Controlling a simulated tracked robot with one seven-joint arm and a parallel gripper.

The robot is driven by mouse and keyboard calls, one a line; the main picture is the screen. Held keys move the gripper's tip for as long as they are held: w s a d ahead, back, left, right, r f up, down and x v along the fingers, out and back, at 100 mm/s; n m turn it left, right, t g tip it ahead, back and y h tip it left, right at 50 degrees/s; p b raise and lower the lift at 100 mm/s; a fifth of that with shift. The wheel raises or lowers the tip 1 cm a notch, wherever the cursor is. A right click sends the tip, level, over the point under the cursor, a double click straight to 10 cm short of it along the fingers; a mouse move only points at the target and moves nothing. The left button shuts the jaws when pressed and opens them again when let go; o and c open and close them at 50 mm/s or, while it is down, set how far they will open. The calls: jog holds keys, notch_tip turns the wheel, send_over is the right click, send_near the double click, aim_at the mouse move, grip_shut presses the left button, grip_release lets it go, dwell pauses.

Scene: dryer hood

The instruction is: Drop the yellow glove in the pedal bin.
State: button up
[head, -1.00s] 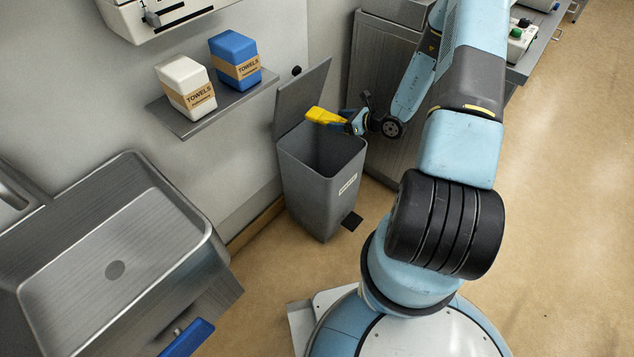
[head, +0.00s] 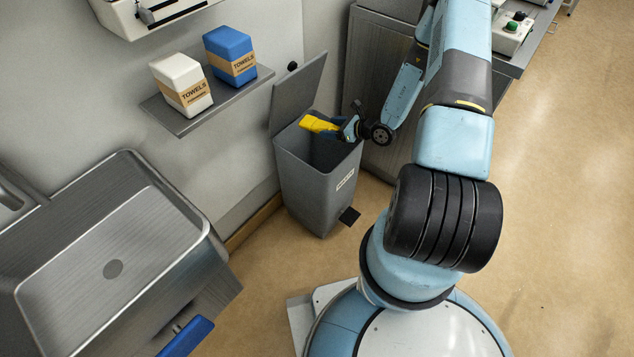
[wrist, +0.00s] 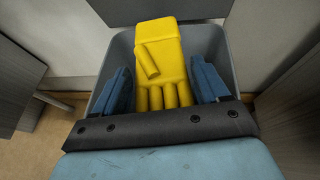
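The yellow glove (head: 316,124) is between the fingers of my gripper (head: 340,129), over the mouth of the grey pedal bin (head: 318,192). In the wrist view, my gripper (wrist: 162,95) is shut on the glove (wrist: 160,50), with one blue finger against each side of its finger end. The glove's cuff points away from my gripper. The bin's rim (wrist: 98,103) shows around and below the glove in that view. The bin's lid is raised and leans back toward the wall. The glove hides part of the bin's inside.
The black pedal (head: 349,216) is at the bin's front foot. A shelf (head: 232,95) with white and blue towel packs is on the wall to the left. A metal sink (head: 115,250) is at lower left. A metal cabinet (head: 375,70) stands behind my gripper.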

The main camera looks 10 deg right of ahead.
jog(key=o, duration=0.5)
jog(key=shift+c, duration=0.2)
jog(key=v, duration=1.3)
jog(key=shift+s+d+r, duration=0.15)
jog(key=shift+s+d, duration=0.05)
jog(key=shift+s, duration=0.05)
